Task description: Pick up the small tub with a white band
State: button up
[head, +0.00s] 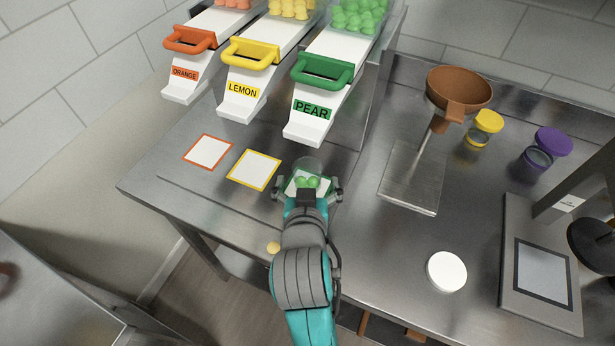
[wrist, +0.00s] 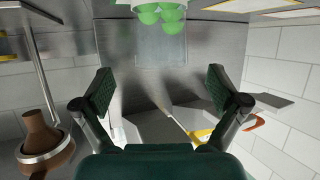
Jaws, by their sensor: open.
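The tub's near side is partly hidden by my gripper.
Orange, lemon (head: 242,90) and pear (head: 315,105) chutes stand behind. Two framed squares (head: 254,170) lie left of the tub. At right are a brown funnel on a stand (head: 460,90), yellow-lidded (head: 486,124) and purple-lidded (head: 547,146) tubs, a white lid (head: 446,271) and a scale-like plate (head: 540,290).

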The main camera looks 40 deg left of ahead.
aim_at(308, 163)
jog(key=shift+x, duration=2.55)
jog(key=c, duration=1.4)
jog(key=shift+o, duration=0.2)
jog(key=shift+r, duration=0.25)
